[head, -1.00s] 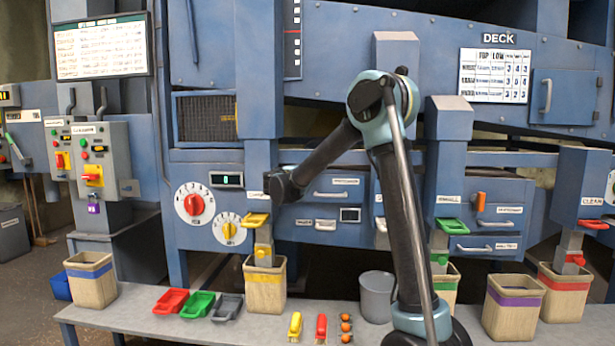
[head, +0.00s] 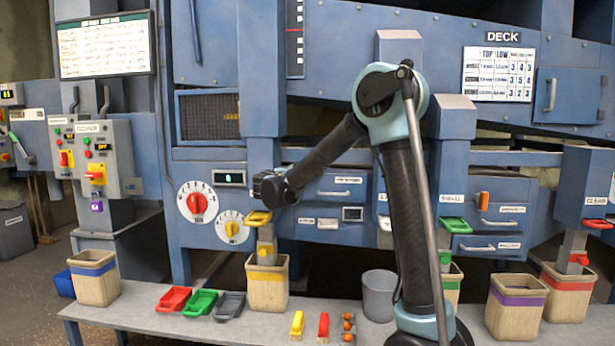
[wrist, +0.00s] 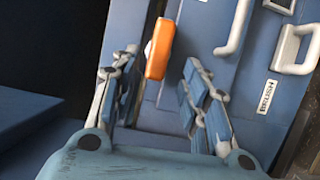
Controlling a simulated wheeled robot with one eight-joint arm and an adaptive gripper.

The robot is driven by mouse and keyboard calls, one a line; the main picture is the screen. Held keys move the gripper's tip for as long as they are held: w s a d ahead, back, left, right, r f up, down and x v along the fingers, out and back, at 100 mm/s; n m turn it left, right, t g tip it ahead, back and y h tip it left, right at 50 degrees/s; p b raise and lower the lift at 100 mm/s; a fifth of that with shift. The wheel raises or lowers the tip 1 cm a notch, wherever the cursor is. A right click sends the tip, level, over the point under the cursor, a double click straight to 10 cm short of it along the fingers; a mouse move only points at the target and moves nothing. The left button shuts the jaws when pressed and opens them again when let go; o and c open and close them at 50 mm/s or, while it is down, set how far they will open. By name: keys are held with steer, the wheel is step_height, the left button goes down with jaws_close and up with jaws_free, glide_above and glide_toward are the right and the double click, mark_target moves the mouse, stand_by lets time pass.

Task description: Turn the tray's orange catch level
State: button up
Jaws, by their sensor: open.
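In the wrist view an orange catch (wrist: 160,48) stands on a blue panel, its long side nearly upright in the picture and leaning slightly. A pale part shows at its left edge. My gripper (wrist: 160,75) is open, one finger on each side below the catch, and nothing is between the fingers. The catch appears just beyond the fingertips; I cannot tell whether they touch it. In the head view my dark wrist (head: 272,188) is in front of the left drawers, and the fingers cannot be made out. An upright orange piece (head: 483,201) shows on the right-hand drawers.
Pale handles (wrist: 237,28) stick out right of the catch in the wrist view. A yellow scoop (head: 258,218) and a bucket (head: 267,290) are below my wrist. The bench (head: 250,325) holds coloured trays, a grey bin (head: 379,295) and more buckets.

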steer(key=shift+v, duration=2.6)
steer(key=s+d+f+m+g, duration=0.25)
steer(key=s+d, duration=0.25)
steer(key=d, duration=0.5)
steer(key=s+d+f+m+g, duration=0.2)
steer(key=s+d+f+g, duration=0.15)
steer(key=d, duration=0.65)
steer(key=s+d+f+m+g, duration=0.25)
steer(key=s+d+f, duration=0.2)
steer(key=d, duration=0.55)
steer(key=s+d+f+m+g+y, duration=0.1)
steer(key=s+d+f+g+y, duration=0.2)
steer(key=s, duration=0.5)
steer(key=s+d+f+m+g, duration=0.1)
steer(key=s+d+f+m, duration=0.15)
steer(key=s+f, duration=0.4)
steer(key=s+a+f+m+g+y, duration=0.1)
steer(key=s+f+y, duration=0.1)
steer(key=s+f, duration=0.2)
steer(key=s+a+f+m+y, duration=0.1)
steer(key=s+f, duration=0.3)
steer(key=s, duration=0.6)
steer(key=shift+s+a+g+y, duration=0.25)
steer(key=shift+g+y, duration=0.1)
steer(key=shift+y, duration=0.35)
steer(key=shift+m, duration=0.25)
